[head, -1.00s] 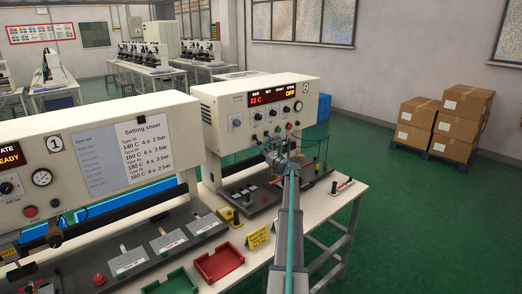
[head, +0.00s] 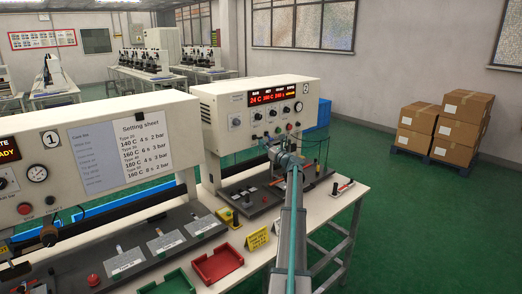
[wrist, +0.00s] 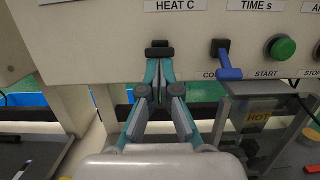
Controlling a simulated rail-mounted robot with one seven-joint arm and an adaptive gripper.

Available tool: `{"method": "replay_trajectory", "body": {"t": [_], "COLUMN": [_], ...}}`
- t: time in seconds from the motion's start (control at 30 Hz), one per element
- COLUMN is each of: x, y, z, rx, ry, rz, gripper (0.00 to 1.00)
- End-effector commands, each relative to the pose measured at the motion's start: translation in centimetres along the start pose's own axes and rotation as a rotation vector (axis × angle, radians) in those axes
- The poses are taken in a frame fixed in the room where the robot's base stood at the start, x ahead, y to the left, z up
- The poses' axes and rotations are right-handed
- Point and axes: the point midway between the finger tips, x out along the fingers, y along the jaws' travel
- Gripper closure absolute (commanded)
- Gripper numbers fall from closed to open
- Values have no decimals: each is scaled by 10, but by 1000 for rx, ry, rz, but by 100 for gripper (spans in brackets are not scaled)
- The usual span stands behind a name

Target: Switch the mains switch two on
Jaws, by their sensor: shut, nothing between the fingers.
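The press marked 2 (head: 203,103) stands at the middle in the head view. Its lit display (head: 274,97) shows a reading of about 24 C and further figures, partly too small to read. My gripper (wrist: 160,48) is shut and empty, its dark tips together at the lower front panel, below the HEAT C label. A blue lever (wrist: 228,62) on a dark mount sits just right of the tips, slanting down and apart from them. Its label is partly covered. I cannot tell for certain which control is the mains switch.
A HOT sign (wrist: 258,119) hangs below. Press 1 (head: 40,170) stands at left, with a red tray (head: 218,263) in front. Boxes (head: 462,120) stand far right.

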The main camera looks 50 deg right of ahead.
Motion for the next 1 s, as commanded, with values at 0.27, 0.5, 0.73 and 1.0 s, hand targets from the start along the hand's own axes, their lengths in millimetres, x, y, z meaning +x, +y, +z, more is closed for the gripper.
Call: {"method": "replay_trajectory", "body": {"t": [0.27, 0.5, 0.73, 1.0], "x": [-7, -11, -26, -61], "y": [-10, -8, 0, 0], "z": [8, -2, -37, 18], "rx": [-3, -2, 0, -5], "ry": [0, 0, 1, -1], "rz": [-11, -10, -2, -2], "gripper": [100, 100, 100, 100]}}
